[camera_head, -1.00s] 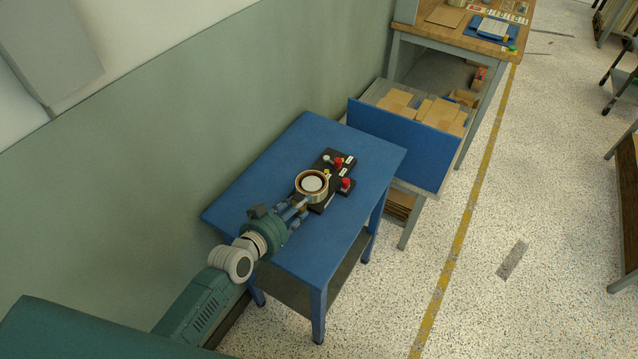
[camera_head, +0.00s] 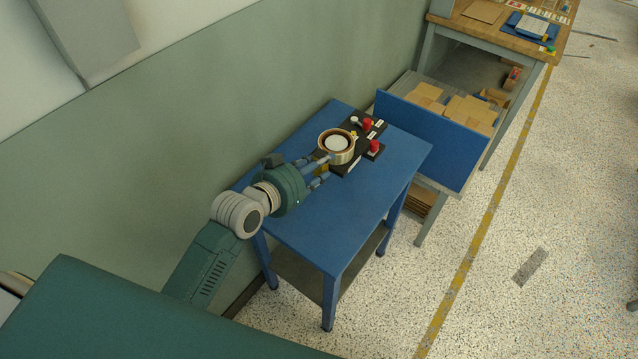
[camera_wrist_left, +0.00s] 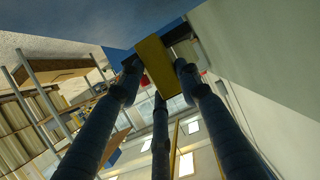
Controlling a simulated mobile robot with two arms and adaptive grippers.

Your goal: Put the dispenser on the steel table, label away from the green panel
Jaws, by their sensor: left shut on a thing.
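The dispenser appears to be the dark piece (camera_head: 349,161) with red knobs, small white labels and a round tan ring (camera_head: 337,143) with a pale centre. It shows over the far part of the blue table (camera_head: 305,220); I cannot tell whether it touches the top. My left gripper (camera_head: 328,168) is shut on its near end. In the left wrist view my fingers (camera_wrist_left: 158,82) close around a yellow part (camera_wrist_left: 153,62), with the blue surface (camera_wrist_left: 100,20) beyond. Which side carries the main label is unclear. My right gripper is not in view.
A grey-green wall (camera_head: 230,110) runs along the table's left side. A blue upright board (camera_head: 430,140) stands just beyond the right end, before a rack with cardboard (camera_head: 470,112). A wooden-topped bench (camera_head: 480,28) is farther back. The near half of the blue table is clear.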

